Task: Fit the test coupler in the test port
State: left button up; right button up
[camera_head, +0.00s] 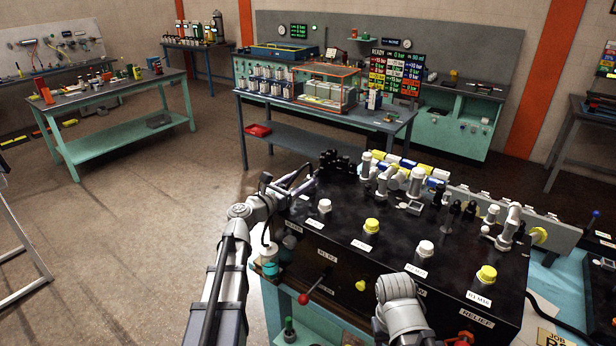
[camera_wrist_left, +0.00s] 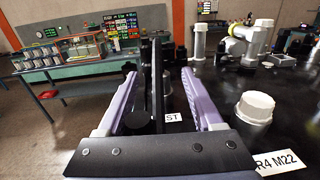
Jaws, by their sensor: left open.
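My left gripper (camera_head: 303,184) is over the back left corner of the black block (camera_head: 345,230). In the left wrist view its two purple-grey fingers (camera_wrist_left: 160,75) are spread apart. Between them stand a short black round part (camera_wrist_left: 138,122) and a tall dark upright part (camera_wrist_left: 158,85), with no grip visible on either. A white label reading "ST" (camera_wrist_left: 173,117), partly hidden, lies just beyond, on the block top. I cannot tell which dark part is the test coupler and which the test port. My right gripper is out of view; only a grey link of my right arm shows.
White and yellow caps (camera_head: 371,225) stand in a row on the block. Grey fittings (camera_head: 390,180) and black fittings (camera_head: 335,160) crowd its back edge. A red-knobbed lever (camera_head: 304,298) sticks out in front. A bench (camera_head: 325,113) stands behind; open floor lies left.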

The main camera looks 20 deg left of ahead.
pick_arm(q)
jog(key=v, duration=0.3)
jog(key=shift+w, duration=0.1)
dwell(0.5)
